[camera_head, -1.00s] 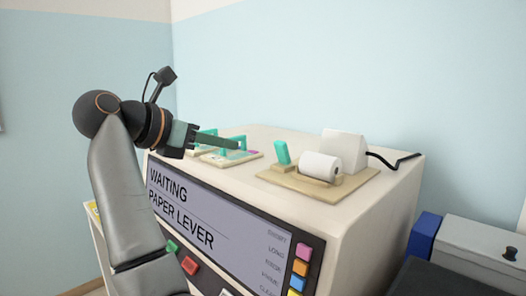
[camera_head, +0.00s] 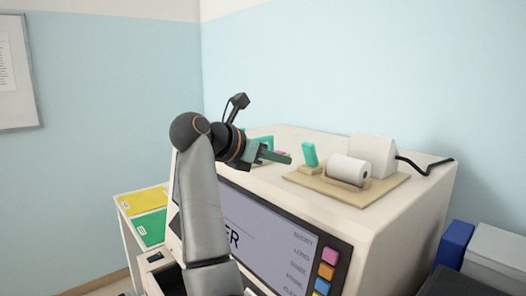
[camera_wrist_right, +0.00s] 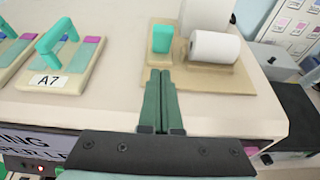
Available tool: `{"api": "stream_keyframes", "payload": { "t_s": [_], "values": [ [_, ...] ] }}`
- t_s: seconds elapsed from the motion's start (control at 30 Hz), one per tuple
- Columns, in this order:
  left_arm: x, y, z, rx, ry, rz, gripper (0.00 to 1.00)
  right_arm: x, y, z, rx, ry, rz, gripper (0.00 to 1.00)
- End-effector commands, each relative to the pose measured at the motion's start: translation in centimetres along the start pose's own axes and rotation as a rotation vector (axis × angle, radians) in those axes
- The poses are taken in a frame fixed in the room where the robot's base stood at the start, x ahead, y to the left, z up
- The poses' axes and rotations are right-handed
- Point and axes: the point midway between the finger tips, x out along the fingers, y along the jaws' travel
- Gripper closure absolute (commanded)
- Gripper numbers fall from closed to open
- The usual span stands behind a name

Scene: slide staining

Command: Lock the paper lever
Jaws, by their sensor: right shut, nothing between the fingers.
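The paper lever (camera_head: 309,155) is a teal upright tab on a tan base plate (camera_head: 345,193), beside a white paper roll (camera_head: 347,169). In the right wrist view the lever (camera_wrist_right: 162,39) stands just beyond my fingertips, with the roll (camera_wrist_right: 214,47) to its right. The lever stands nearly upright, tilted slightly. My right gripper (camera_head: 290,159) is shut and empty, to the left of the lever and apart from it in the head view. It also shows in the right wrist view (camera_wrist_right: 160,74). My left gripper is not in view.
The machine's screen (camera_head: 262,235) is partly hidden by my right arm. A cassette labelled A7 (camera_wrist_right: 65,65) with a teal handle sits left of the gripper. A white block (camera_head: 373,153) with a black cable stands behind the roll. The machine top in front of the plate is clear.

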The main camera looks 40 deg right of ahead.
Motion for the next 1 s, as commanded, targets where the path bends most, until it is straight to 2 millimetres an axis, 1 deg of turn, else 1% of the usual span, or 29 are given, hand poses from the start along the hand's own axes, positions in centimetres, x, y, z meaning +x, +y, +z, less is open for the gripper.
{"api": "stream_keyframes", "payload": {
  "t_s": [0.03, 0.07, 0.1, 0.2, 0.3, 0.47, 0.87, 1.0],
  "values": [
    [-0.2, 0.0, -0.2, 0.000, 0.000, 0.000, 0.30, 1.2, -0.1, 0.1, 0.000, 0.000, -0.004, 1.00],
    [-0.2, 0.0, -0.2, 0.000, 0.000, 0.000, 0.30, 1.7, -0.1, 0.1, -0.001, 0.000, -0.004, 1.00],
    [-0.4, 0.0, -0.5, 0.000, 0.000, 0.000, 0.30, 2.2, -0.1, 0.7, 0.001, -0.001, -0.003, 1.00],
    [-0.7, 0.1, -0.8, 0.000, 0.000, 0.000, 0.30, 3.2, -0.1, 1.8, 0.001, -0.001, -0.002, 1.00],
    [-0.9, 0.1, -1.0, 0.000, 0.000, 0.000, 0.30, 3.9, -0.1, 2.5, 0.000, 0.000, -0.001, 1.00],
    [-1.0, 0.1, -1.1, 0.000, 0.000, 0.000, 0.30, 4.5, 0.0, 2.9, 0.000, 0.001, 0.000, 1.00],
    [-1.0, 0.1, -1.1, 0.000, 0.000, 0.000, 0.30, 4.5, 0.0, 2.9, -0.001, 0.001, 0.000, 1.00],
    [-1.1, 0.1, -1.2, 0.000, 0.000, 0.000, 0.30, 4.9, 0.0, 3.2, 0.000, 0.001, 0.000, 1.00]
  ]
}}
